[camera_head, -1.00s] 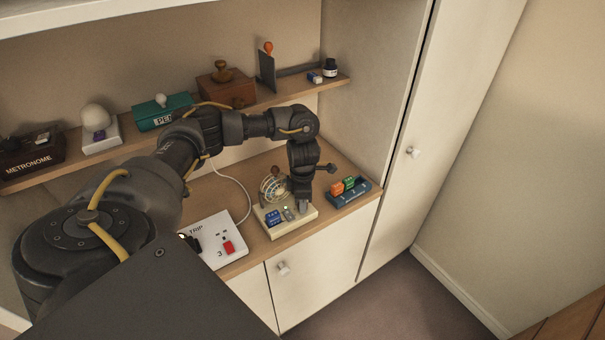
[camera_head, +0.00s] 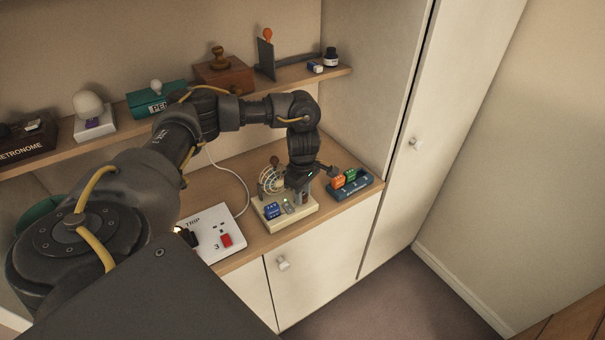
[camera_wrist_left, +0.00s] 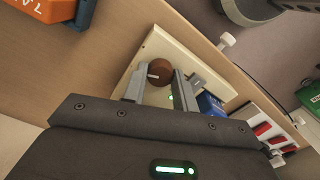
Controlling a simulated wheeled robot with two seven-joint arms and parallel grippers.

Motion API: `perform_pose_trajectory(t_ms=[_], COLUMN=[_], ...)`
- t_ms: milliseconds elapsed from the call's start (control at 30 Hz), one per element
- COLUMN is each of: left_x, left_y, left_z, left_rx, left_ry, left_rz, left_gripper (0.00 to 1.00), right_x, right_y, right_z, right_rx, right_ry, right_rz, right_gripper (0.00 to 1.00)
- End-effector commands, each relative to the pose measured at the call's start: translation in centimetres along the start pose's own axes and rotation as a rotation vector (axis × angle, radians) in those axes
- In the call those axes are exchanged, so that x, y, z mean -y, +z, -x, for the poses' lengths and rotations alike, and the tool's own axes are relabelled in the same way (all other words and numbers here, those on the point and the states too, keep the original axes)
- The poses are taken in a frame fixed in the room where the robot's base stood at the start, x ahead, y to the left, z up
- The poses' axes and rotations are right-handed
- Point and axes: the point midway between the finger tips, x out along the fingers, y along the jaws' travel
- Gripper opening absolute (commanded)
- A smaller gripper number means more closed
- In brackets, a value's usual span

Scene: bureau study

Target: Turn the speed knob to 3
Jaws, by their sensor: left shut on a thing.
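The cream fan base (camera_head: 270,222) stands near the front edge of the wooden counter, with a small wire-cage fan (camera_head: 268,183) at its back. In the left wrist view, a round brown knob (camera_wrist_left: 160,71), which I take as the speed knob, sits on the base (camera_wrist_left: 148,50) with a small pale mark on it. My left gripper (camera_head: 300,198) reaches down to the right part of the base. In the left wrist view, its fingers (camera_wrist_left: 158,82) are on either side of the knob, shut on it. No scale numbers are readable. My right gripper is not in view.
A blue switch block (camera_head: 272,211) is on the base. A white TRIP panel (camera_head: 205,245) with a red switch stands to its left. A dark block with orange and green switches (camera_head: 350,186) stands close on the right. A shelf (camera_head: 135,140) with several objects runs behind.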

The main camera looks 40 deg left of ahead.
Motion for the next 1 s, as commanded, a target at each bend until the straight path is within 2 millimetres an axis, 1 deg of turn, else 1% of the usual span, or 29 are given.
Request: perform_pose_trajectory(t_ms=[500, 533, 667, 900, 1000], left_x=[-0.06, -0.06, -0.05, -0.02, -0.07], left_y=[-0.01, -0.02, -0.01, -0.01, -0.01], left_z=[0.07, 0.07, 0.06, 0.03, 0.32], left_rx=[0.0, 0.0, 0.0, 0.0, 0.0], left_ry=[0.002, 0.002, 0.001, 0.001, 0.002], left_rz=[-0.018, -0.018, -0.017, -0.017, -0.017], left_gripper=[0.05, 0.32, 0.49, 0.5, 0.5], right_x=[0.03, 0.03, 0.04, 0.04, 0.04], right_y=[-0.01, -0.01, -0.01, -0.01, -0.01], right_z=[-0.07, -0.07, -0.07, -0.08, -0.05], right_rx=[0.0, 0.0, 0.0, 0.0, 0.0], right_ry=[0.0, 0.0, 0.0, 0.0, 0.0], right_rz=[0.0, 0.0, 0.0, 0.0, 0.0], right_gripper=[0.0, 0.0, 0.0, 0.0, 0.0])
